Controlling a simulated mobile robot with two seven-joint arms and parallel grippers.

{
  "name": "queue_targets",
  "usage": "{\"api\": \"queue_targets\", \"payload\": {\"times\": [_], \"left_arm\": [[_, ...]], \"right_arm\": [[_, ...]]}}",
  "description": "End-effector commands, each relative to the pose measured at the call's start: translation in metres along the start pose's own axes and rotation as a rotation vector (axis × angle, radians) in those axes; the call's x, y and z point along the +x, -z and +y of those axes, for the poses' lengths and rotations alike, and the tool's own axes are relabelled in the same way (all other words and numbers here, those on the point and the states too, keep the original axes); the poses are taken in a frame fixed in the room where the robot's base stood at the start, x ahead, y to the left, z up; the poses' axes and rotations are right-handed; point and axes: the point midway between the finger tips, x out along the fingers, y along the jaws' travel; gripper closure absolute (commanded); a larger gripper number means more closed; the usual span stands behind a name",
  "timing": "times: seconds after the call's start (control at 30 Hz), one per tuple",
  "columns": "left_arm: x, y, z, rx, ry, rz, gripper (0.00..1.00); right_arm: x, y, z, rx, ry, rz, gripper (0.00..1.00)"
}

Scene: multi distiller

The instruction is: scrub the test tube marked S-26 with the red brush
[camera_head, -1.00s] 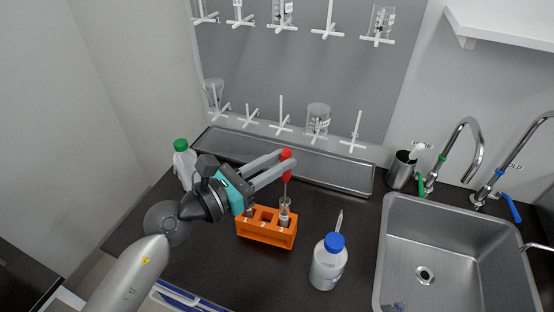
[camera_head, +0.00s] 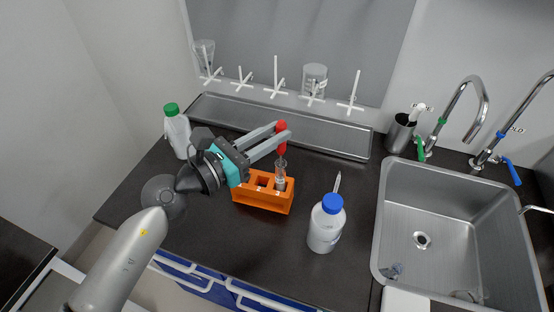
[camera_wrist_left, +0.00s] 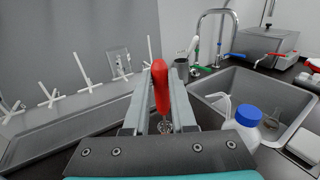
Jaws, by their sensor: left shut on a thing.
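The red brush (camera_head: 281,126) stands handle up, with its lower end inside a clear test tube (camera_head: 280,174) in the orange rack (camera_head: 262,203). My left gripper (camera_head: 280,135) is shut on the red handle just above the tube's mouth. In the left wrist view the brush (camera_wrist_left: 161,90) is upright between my fingers, and the tube (camera_wrist_left: 165,127) is seen from above below it. The bristles are hard to make out through the glass. The mark S-26 cannot be read. My right gripper is not in view.
A blue-capped bottle (camera_head: 326,228) stands right of the rack, and a green-capped bottle (camera_head: 177,133) stands behind left. A metal tray (camera_head: 320,137) and drying pegs line the back. The sink (camera_head: 455,205) is at right. The counter front is clear.

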Motion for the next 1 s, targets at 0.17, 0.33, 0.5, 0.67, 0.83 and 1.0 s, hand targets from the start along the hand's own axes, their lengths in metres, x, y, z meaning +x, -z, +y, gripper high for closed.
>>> {"api": "queue_targets", "payload": {"times": [0.17, 0.33, 0.5, 0.67, 0.83, 1.0], "left_arm": [[-0.001, -0.025, 0.000, 0.001, 0.000, -0.001, 1.00], [-0.001, -0.043, 0.000, 0.001, 0.000, 0.000, 1.00], [0.000, -0.037, 0.000, 0.000, 0.000, 0.000, 1.00], [0.002, -0.017, -0.001, -0.001, 0.000, 0.001, 1.00], [0.004, 0.004, -0.002, 0.001, 0.000, 0.000, 1.00], [0.005, -0.001, -0.002, 0.001, 0.000, -0.001, 1.00]], "right_arm": [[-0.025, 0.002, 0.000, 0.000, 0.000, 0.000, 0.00], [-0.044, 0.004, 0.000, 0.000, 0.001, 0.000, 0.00], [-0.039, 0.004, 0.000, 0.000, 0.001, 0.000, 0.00], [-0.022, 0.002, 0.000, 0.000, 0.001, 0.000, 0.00], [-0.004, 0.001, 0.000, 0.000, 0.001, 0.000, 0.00], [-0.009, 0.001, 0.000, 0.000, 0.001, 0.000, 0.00]]}}
